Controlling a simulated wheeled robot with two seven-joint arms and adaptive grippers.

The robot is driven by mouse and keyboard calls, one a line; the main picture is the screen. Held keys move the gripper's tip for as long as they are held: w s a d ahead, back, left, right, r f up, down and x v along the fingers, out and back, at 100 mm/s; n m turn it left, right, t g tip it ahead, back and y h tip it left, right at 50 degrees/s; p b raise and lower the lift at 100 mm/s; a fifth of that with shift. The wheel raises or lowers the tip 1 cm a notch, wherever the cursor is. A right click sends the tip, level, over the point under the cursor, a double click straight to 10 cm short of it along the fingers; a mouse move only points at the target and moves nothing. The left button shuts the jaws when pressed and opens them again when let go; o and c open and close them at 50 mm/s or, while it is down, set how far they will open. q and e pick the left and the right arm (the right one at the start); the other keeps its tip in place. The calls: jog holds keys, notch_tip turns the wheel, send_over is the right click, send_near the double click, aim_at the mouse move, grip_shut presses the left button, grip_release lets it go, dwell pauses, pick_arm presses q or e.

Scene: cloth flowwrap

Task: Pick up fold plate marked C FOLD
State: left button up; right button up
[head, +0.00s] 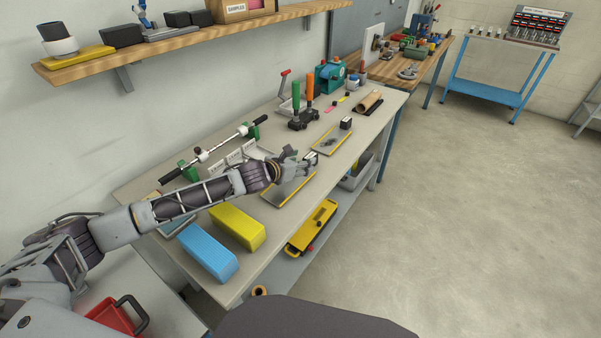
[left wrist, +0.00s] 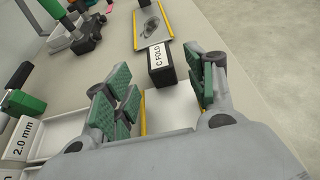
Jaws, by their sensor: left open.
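The fold plate marked C FOLD shows in the left wrist view as a light sheet with yellow edges (left wrist: 172,117) and a dark upright block with a white C FOLD label (left wrist: 157,57). In the head view the plate (head: 285,197) lies near the front edge of the grey bench, partly under my left gripper. My left gripper (head: 305,167) is open at the plate's block end. In the left wrist view its green-padded fingers (left wrist: 165,100) stand on either side of the plate; I cannot tell whether they touch it. My right gripper is not in view.
A second yellow-edged plate (head: 331,141) lies farther along the bench. Blue (head: 208,253) and yellow (head: 238,227) blocks lie at the near end. White trays (left wrist: 60,135) are beside the plate, and green and orange handles (head: 309,87) stand behind. A shelf (head: 185,40) runs above.

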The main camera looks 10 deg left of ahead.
pick_arm(q)
jog(key=shift+x, duration=0.8)
jog(key=shift+w+d+f, duration=0.15)
jog(key=shift+w+f, duration=0.05)
jog(key=shift+f, duration=0.1)
jog(key=shift+w+d+f+b, duration=0.2)
jog(key=shift+w+b, duration=0.1)
jog(key=shift+w, duration=0.15)
jog(key=shift+w+f, duration=0.1)
jog(key=shift+w, duration=0.05)
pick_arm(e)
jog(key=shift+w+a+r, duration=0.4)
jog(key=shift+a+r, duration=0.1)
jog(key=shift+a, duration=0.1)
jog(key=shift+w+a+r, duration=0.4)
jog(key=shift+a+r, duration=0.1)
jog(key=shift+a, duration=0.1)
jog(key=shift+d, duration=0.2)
pick_arm(q)
jog(key=shift+c, duration=0.8)
jog(key=c, duration=1)
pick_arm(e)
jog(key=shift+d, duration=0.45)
